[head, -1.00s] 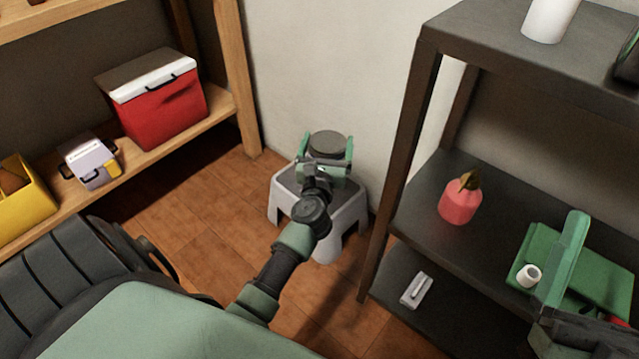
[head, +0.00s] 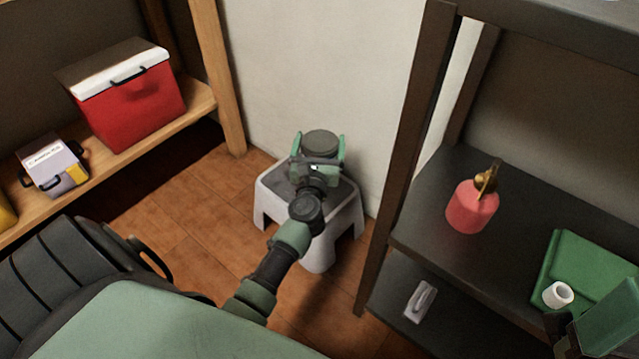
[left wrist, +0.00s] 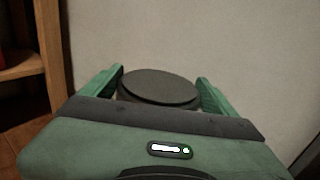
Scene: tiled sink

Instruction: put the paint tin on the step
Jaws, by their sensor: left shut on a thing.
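The paint tin (head: 322,141) is a dark grey round tin, seen from above, with its lid up and level. My left gripper (head: 318,150) is shut on it, one green finger on either side. The step (head: 345,212) is a pale grey stool on the floor by the wall. The tin is over the back part of its top; my gripper hides whether its base touches. In the left wrist view the tin's dark lid (left wrist: 160,86) sits between the fingers. Part of my right gripper (head: 600,320) shows at the lower right; its opening is unclear.
A dark shelf unit (head: 420,215) stands right of the step, holding a pink bottle (head: 471,207), a green case (head: 590,265) and a white roll (head: 557,294). A wooden shelf (head: 200,98) at left bears a red cooler (head: 130,105). Tiled floor between is clear.

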